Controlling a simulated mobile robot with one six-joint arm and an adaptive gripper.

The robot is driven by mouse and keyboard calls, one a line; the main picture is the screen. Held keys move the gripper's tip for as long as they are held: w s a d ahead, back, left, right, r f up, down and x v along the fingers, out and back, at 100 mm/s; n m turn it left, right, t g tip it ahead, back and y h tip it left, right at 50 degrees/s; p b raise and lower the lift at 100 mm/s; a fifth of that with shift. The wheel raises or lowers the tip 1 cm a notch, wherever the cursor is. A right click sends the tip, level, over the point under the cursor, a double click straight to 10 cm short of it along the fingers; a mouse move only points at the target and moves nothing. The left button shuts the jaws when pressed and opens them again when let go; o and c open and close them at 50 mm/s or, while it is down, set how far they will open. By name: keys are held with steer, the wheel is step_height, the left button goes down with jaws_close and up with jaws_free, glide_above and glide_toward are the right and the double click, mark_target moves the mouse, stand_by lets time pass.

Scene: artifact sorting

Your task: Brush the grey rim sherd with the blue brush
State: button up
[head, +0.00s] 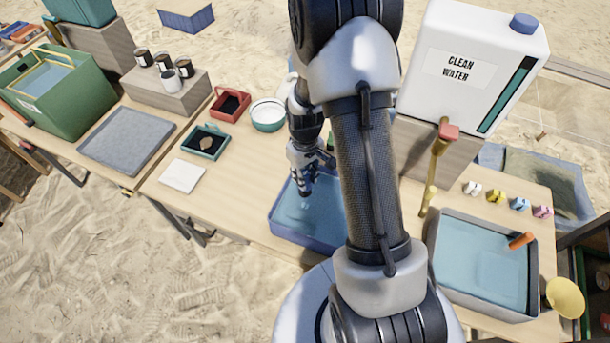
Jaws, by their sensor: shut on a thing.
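My gripper (304,191) points down over the blue-walled basin (280,232) of water in the middle of the table. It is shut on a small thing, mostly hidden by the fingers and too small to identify. A pale spot shows just below the fingertips, at or above the water; I cannot tell which. I cannot pick out the blue brush or the grey rim sherd with certainty. A brown sherd (207,143) lies in a small teal tray (190,147) to the left of my gripper.
A red tray (217,112), a bowl (267,116) and a white pad (182,175) stand left. A grey tray (127,141) and green crate (75,105) are farther left. Right are a clean water jug (455,100), its tap (436,165) and a grey basin (480,303).

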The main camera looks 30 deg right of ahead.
steer(key=shift+f, duration=0.15)
stand_by(0.3)
steer(key=shift+w+d+f+b, duration=0.15)
steer(key=shift+d+f+b, duration=0.05)
steer(key=shift+f+b, duration=0.9)
steer(key=shift+w+d+f+b, duration=0.15)
steer(key=shift+f+b, duration=0.7)
steer(key=shift+f, duration=0.5)
steer(key=shift+w+d+f+b, duration=0.1)
steer(key=shift+d+f+b, duration=0.1)
steer(key=shift+f+b, duration=0.9)
steer(key=shift+f, duration=0.1)
steer(key=shift+f+b, duration=0.45)
steer(key=shift+f, duration=0.35)
